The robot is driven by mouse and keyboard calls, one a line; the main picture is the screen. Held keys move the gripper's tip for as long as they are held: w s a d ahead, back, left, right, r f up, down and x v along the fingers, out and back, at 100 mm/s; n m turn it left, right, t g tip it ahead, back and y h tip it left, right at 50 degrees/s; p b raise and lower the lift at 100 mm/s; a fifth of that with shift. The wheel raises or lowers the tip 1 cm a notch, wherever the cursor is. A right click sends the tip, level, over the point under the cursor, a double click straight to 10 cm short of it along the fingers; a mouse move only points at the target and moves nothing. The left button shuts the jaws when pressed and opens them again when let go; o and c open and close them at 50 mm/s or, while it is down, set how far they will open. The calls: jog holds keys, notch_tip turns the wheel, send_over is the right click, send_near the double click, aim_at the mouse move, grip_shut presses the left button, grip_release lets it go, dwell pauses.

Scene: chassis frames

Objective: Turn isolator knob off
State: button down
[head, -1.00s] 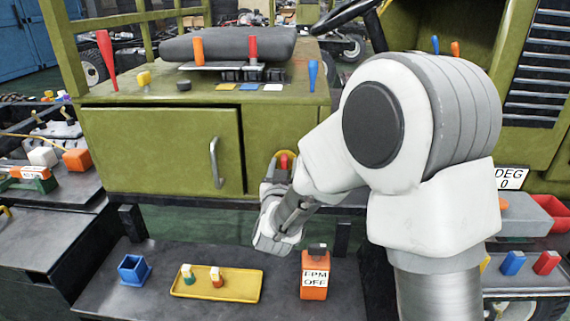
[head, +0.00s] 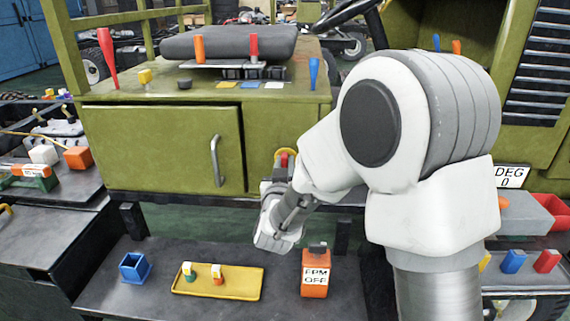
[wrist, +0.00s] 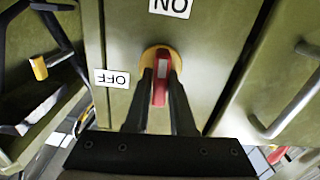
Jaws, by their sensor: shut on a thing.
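The isolator knob (wrist: 161,80) is a red bar on a yellow round base, on the green cabinet panel. In the wrist view its bar lies nearly upright in the picture, in line with the ON label (wrist: 171,5) above. The OFF label (wrist: 112,78) is to its left. My gripper (wrist: 161,85) has one dark finger on each side of the red bar and is shut on it. In the head view the red knob (head: 284,158) shows just above my gripper (head: 282,178), whose fingertips are partly hidden.
A green cabinet door with a metal handle (head: 216,160) is left of the knob. Below is a dark shelf with a blue holder (head: 134,268), a yellow tray (head: 240,292) and an orange EPM OFF block (head: 315,273). Coloured levers stand on the cabinet top.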

jog(key=n, duration=0.4)
jog(key=shift+a, duration=0.15)
jog(key=n+p, duration=0.2)
jog(key=n, duration=0.2)
jog(key=shift+a+n, duration=0.1)
jog(key=shift+n, duration=0.2)
jog(key=n+p, duration=0.2)
jog(key=n, duration=0.2)
jog(key=shift+w+f+n+p, duration=0.15)
jog(key=shift+n+p, duration=1.25)
jog(key=shift+n, duration=0.9)
jog(key=c, duration=0.8)
grip_release()
jog(key=shift+f, duration=0.1)
